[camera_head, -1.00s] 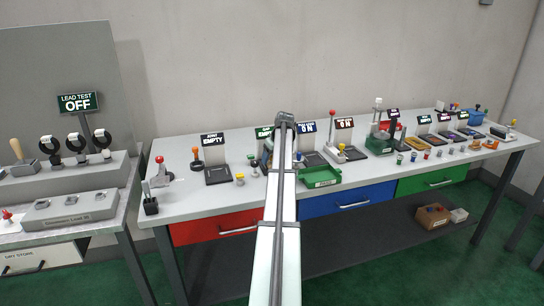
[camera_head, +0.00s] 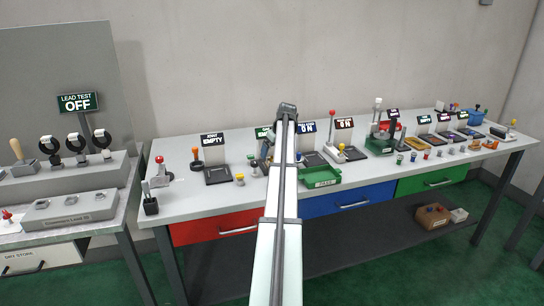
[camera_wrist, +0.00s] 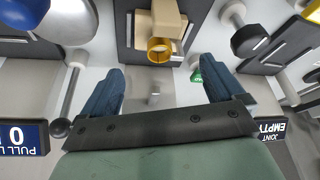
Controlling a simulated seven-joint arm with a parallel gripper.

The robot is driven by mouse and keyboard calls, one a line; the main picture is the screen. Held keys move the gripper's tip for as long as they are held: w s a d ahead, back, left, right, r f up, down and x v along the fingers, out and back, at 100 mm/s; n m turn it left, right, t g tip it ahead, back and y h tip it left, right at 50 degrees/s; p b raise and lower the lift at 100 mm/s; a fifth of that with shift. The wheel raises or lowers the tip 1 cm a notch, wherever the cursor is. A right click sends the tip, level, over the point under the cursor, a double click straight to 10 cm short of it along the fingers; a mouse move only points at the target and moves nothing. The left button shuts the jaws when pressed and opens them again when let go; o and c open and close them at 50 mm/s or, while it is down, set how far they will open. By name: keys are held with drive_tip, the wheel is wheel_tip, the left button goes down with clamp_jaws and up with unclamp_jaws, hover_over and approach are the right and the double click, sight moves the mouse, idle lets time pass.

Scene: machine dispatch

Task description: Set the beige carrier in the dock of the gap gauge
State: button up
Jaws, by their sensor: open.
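In the wrist view, which is upside down, a beige carrier (camera_wrist: 165,22) with a yellow ring on its near end sits on a dark plate (camera_wrist: 124,30). Whether this plate is the gap gauge's dock I cannot tell. My gripper (camera_wrist: 160,88) is open, its two blue fingers wide apart with nothing between them, and the carrier stands clear beyond the fingertips. In the head view my arm covers the carrier and most of my gripper. A partly hidden green-topped sign (camera_head: 262,133) stands behind the arm.
The joint station's "EMPTY" sign (camera_head: 212,139) and dark plate (camera_head: 218,175) stand left of my arm. A green tray (camera_head: 322,178) is close on the right. In the wrist view a black-knobbed post (camera_wrist: 248,42) is right of the carrier, and another knobbed rod (camera_wrist: 70,92) is beside the left finger.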

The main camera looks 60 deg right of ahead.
drive_tip(key=v, duration=0.9)
